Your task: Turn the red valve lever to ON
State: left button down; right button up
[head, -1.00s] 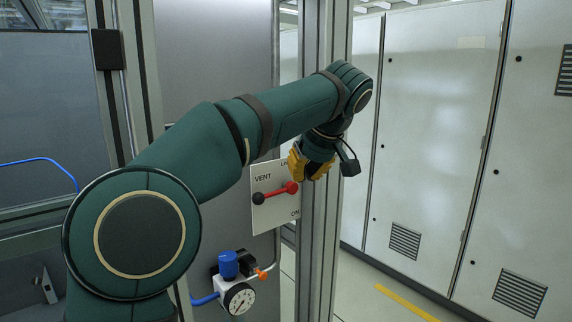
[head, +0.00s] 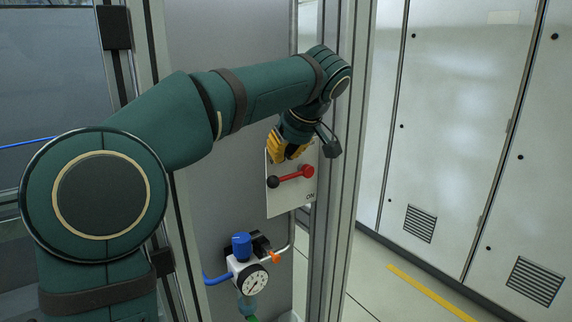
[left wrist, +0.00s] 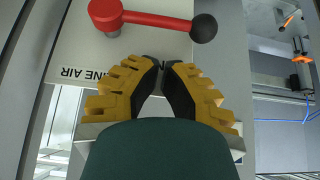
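The red valve lever (head: 290,176) sits on a white panel (head: 290,203) with its red hub at the right and its black knob (head: 273,182) at the left, lying roughly sideways. The panel's ON mark is below the hub at the lower right. My left gripper (head: 286,157), with yellow fingers, is just above the lever. In the left wrist view the lever (left wrist: 155,21) crosses the top, apart from the fingertips. The left gripper (left wrist: 162,64) looks shut, its tips close together with nothing held. My right gripper is not in view.
A pressure gauge (head: 253,280) with a blue-capped regulator (head: 241,246) is mounted below the panel. A metal frame post (head: 343,150) stands just right of the panel. Grey cabinets (head: 455,130) line the right side, with open floor before them.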

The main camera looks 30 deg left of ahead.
aim_at(291, 176)
pick_arm(q)
jog(key=shift+s+d+f, duration=0.1)
jog(key=shift+d+f, duration=0.05)
jog(key=shift+f, duration=0.45)
jog(key=shift+d+f, duration=0.1)
jog(key=shift+f, duration=0.5)
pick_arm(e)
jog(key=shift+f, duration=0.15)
